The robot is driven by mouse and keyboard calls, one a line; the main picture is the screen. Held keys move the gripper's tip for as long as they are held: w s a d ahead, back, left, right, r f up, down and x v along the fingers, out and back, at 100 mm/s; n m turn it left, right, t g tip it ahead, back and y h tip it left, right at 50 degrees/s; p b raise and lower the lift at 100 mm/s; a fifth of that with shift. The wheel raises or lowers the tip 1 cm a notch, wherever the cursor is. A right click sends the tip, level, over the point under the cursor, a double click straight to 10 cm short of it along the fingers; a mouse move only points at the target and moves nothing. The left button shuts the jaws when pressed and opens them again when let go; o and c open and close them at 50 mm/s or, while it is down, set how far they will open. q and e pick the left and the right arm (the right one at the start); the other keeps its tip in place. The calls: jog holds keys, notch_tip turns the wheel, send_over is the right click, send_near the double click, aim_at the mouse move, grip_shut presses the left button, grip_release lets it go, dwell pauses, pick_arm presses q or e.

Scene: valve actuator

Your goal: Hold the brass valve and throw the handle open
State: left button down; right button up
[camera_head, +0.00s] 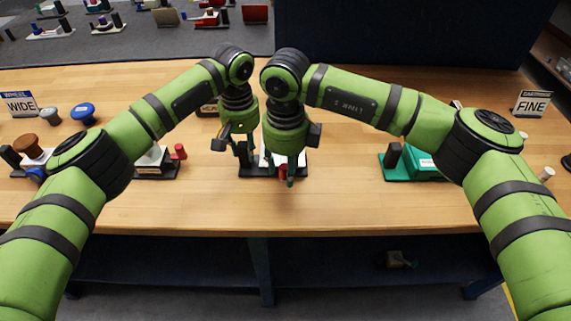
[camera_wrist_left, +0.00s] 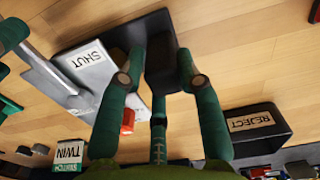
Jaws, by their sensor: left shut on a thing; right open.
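My left gripper (camera_head: 243,160) is at the middle of the wooden table. In the left wrist view its green fingers (camera_wrist_left: 160,80) close on either side of a dark upright block (camera_wrist_left: 160,60). A grey plate labelled SHUT (camera_wrist_left: 88,60) lies beside it on a black base, with a small red piece (camera_wrist_left: 127,121) near its edge. My right gripper (camera_head: 288,168) is open beside the left one, over the right part of the black base (camera_head: 258,173).
A green fixture (camera_head: 425,164) is to the right, and a small fixture with a red knob (camera_head: 179,151) is to the left. The table front is clear.

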pick_arm(q)
jog(key=shift+f, duration=0.15)
pick_arm(e)
jog(key=shift+c, duration=0.4)
grip_shut()
jog(key=shift+w+d, duration=0.1)
